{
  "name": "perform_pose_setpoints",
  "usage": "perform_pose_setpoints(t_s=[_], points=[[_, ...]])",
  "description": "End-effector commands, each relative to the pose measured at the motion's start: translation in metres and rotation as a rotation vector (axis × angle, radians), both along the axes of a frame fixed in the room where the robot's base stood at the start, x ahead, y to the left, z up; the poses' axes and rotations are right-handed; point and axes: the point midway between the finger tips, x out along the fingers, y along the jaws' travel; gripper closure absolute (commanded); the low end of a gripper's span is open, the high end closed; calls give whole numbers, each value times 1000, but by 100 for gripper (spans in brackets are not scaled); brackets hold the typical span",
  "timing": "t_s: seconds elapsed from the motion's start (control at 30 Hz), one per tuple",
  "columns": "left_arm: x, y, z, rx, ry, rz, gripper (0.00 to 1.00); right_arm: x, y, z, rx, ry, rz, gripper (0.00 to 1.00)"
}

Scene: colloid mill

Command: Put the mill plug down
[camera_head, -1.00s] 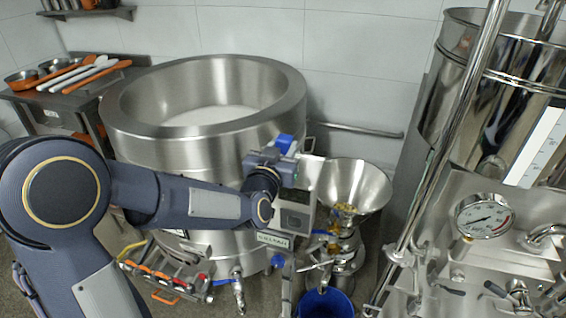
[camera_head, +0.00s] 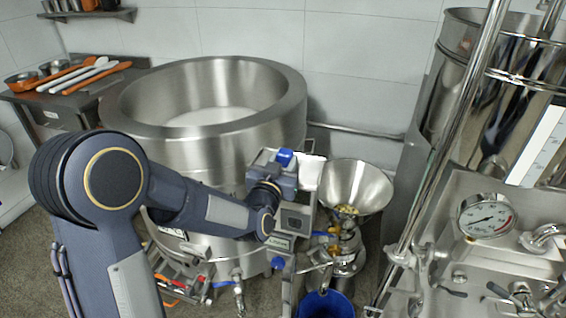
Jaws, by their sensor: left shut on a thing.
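My left gripper (camera_head: 274,170) is shut at the end of my left arm, between the big steel kettle and the mill's funnel. A blue piece (camera_head: 285,157) shows at the gripper. The thing in the jaws is mostly hidden, and I cannot tell whether this blue piece is the mill plug. The colloid mill (camera_head: 348,252) stands on the floor to the right of the gripper, with a steel funnel (camera_head: 362,190) on top and yellowish bits at its bottom. My right gripper is not in view.
The wide steel kettle (camera_head: 150,129) stands behind my left arm. A blue bucket (camera_head: 325,303) is on the floor below the mill. A steel machine with a gauge (camera_head: 486,218) and pipes fills the right side. A side table (camera_head: 100,88) with utensils is at the back left.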

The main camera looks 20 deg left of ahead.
Motion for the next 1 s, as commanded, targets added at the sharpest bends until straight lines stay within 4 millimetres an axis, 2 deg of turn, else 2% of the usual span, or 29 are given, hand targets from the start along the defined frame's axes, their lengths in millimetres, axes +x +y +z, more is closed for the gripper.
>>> perform_pose_setpoints(t_s=[0.37,0.4,0.57,0.87,1.0], points=[[0,0,-6,0,-2,0,100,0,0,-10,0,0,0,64],[0,0,-6,0,-1,0,65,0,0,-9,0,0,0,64],[0,0,-6,0,-1,0,44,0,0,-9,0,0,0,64],[0,0,-4,0,-1,0,44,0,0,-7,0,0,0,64],[0,0,6,1,1,0,44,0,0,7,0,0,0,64]])
